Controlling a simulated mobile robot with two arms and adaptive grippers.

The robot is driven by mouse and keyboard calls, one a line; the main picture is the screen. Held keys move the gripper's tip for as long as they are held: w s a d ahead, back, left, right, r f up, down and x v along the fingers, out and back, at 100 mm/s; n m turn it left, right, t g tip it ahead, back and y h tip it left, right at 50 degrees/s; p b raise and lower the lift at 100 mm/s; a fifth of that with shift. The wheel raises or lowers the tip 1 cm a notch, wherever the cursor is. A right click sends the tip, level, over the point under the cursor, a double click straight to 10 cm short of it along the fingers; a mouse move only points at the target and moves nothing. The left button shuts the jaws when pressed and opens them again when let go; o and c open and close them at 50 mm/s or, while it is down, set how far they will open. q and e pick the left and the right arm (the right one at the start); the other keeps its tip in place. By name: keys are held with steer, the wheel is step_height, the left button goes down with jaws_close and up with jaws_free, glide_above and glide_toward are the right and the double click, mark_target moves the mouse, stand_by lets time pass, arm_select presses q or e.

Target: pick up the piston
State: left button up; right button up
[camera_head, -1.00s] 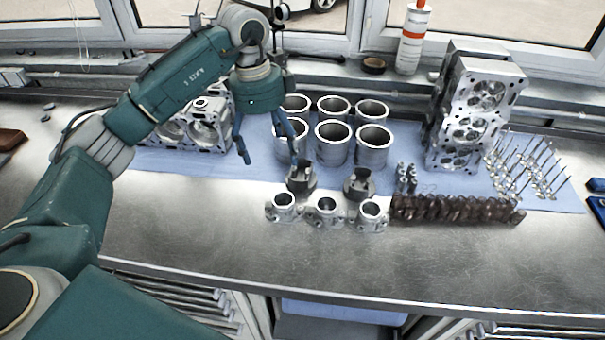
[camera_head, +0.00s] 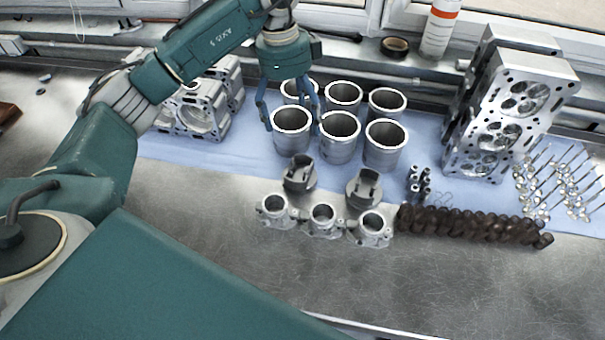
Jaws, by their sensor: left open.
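Two dark grey pistons stand on the blue cloth's front edge, a left piston (camera_head: 300,174) and a right piston (camera_head: 364,188). Both have open, notched tops. My left gripper (camera_head: 293,126) is open and empty, pointing down with its fingers apart. In the picture it is just above the left piston and overlaps the cylinder liners behind; its exact height is unclear. The left front liner (camera_head: 292,140) shows between the fingers. My right gripper is not in view.
Several other cylinder liners (camera_head: 385,148) stand behind the pistons. Small metal housings (camera_head: 322,222) sit in front, a dark camshaft-like part (camera_head: 470,227) to their right. Cylinder heads (camera_head: 515,105) and valves (camera_head: 555,185) are at the right. The steel bench (camera_head: 350,285) is clear in front.

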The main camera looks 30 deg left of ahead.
arm_select(q)
step_height(320, 180, down, 3)
steer(key=b, duration=0.8)
glide_toward(301, 176)
step_height(301, 176, down, 3)
steer(key=shift+d+r+p, duration=0.1)
steer(key=shift+r+p, duration=0.15)
steer(key=shift+p, duration=0.45)
steer(key=shift+f+p, duration=0.3)
steer(key=shift+f, duration=0.05)
steer(key=f, duration=0.1)
steer(key=f+p, duration=0.1)
steer(key=f, duration=0.1)
steer(key=shift+d+f+p, duration=0.25)
steer(key=shift+f+p, duration=0.05)
steer(key=shift+f, duration=0.5)
steer(key=shift+r, duration=0.1)
steer(key=c, duration=1.5)
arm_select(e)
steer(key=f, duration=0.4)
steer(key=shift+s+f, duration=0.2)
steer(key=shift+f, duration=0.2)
